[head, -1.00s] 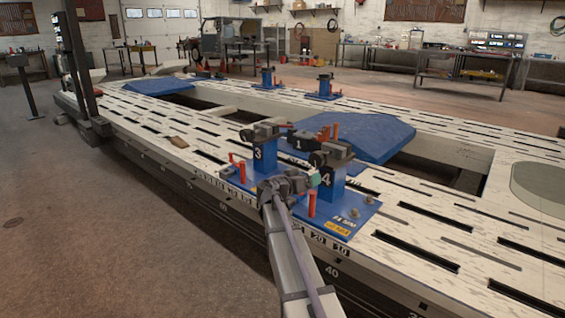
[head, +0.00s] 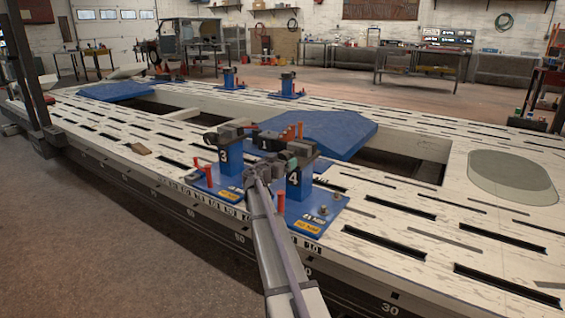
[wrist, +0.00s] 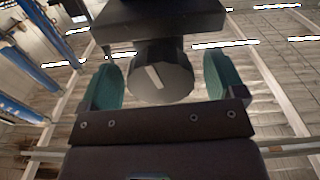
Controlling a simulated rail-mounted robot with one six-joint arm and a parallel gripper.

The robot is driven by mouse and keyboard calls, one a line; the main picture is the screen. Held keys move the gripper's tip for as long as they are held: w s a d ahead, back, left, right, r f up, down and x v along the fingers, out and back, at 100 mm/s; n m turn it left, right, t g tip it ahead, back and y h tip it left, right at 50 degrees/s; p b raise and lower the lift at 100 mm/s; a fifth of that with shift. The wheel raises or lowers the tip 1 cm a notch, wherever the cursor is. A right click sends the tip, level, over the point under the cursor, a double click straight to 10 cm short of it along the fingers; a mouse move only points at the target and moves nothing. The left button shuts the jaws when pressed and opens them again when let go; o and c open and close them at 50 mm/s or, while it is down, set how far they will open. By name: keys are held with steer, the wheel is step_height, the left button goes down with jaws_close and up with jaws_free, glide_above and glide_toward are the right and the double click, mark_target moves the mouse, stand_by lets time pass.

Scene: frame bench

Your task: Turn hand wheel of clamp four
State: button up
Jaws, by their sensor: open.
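Clamp four (head: 294,184) is a blue post marked 4 with a dark clamp head, standing on a blue base plate. Its hand wheel (wrist: 165,78) is a dark round knob with a pale stripe, under a black block in the wrist view. My gripper (wrist: 161,86) is open, with one green-padded finger on each side of the wheel. Gaps show between the pads and the wheel. In the head view my gripper (head: 280,166) is at the near left side of clamp four's head and hides the wheel.
Clamp three (head: 230,158) stands close on the left, and a dark part marked 1 (head: 265,143) lies behind. Red pins (head: 280,203) stand on the base plates near my arm. A blue ramp (head: 330,132) lies behind on the slotted pale bench (head: 400,250).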

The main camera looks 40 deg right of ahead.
steer(key=shift+w+d, duration=0.1)
steer(key=shift+d, duration=0.1)
steer(key=c, duration=0.9)
steer(key=shift+c, duration=0.2)
